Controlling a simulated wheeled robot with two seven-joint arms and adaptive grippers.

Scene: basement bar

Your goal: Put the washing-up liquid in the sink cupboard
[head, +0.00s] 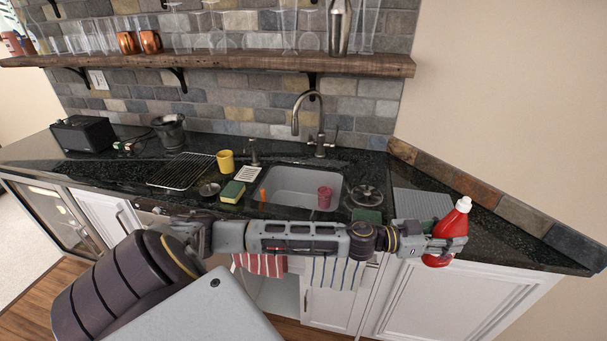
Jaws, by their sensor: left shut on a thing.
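The washing-up liquid is a red bottle with a white cap (462,206) at the right, over the counter's front edge. My left gripper (445,246) is shut around the bottle's body and hides part of it. The bottle is held roughly upright, leaning slightly. My left forearm crosses in front of the sink (285,184). The white sink cupboard (318,308) is below, partly hidden by my arm and two hanging towels. A gap left of its white panel looks like an opening, but I cannot see clearly inside. My right gripper is out of view.
Striped towels, red (262,264) and blue (338,272), hang at the cupboard front. A yellow cup (225,161), sponge (232,192) and wire rack (181,170) stand left of the sink. A pink cup (324,197) is in the sink. A grey ridged mat (422,203) lies right.

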